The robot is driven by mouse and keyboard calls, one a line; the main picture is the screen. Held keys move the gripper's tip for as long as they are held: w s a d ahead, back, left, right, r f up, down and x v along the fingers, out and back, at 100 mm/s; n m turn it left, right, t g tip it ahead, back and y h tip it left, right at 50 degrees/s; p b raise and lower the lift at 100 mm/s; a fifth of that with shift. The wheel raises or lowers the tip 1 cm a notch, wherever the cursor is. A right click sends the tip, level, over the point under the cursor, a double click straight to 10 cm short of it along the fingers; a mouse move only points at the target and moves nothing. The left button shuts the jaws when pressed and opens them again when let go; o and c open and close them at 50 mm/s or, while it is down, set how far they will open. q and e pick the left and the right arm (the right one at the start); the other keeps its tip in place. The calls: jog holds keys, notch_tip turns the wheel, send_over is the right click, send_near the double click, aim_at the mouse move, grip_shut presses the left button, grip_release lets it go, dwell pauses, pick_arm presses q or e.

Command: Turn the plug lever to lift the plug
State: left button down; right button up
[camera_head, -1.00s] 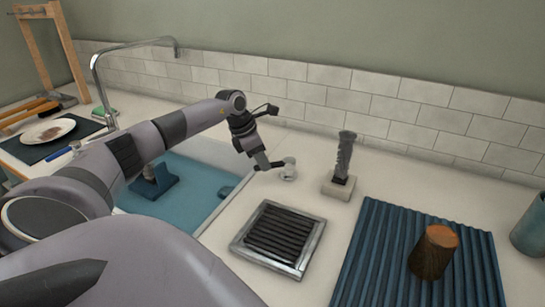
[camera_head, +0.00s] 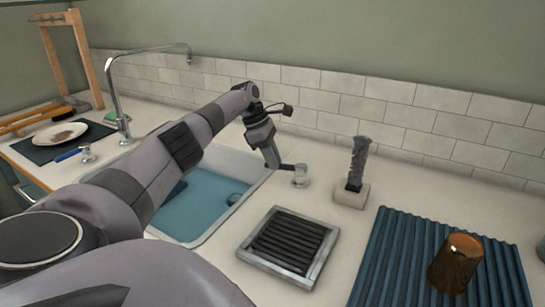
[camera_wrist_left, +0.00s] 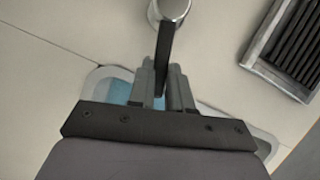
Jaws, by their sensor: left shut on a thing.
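The plug lever is a dark bar (camera_wrist_left: 164,45) on a small round metal knob (camera_head: 300,174) on the counter, right of the sink. My left gripper (camera_head: 274,163) is shut on the lever bar, beside the knob. In the left wrist view, the bar runs from between the gripper fingers (camera_wrist_left: 162,85) up to the knob (camera_wrist_left: 170,9). The sink (camera_head: 196,236) holds blue water. My right gripper is not in view.
A framed black grate (camera_head: 291,245) lies right of the sink. A grey upright piece (camera_head: 358,162) stands in a pale block behind it. A ribbed blue mat (camera_head: 395,265) holds a brown cylinder (camera_head: 455,263). The tap (camera_head: 118,110) stands behind the sink.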

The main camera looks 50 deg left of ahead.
pick_arm(q)
jog(key=shift+w+a, duration=0.15)
dwell(0.4)
jog(key=c, duration=1)
grip_release()
jog(key=shift+c, duration=0.2)
jog(key=v, duration=0.7)
jog(key=shift+r, duration=0.1)
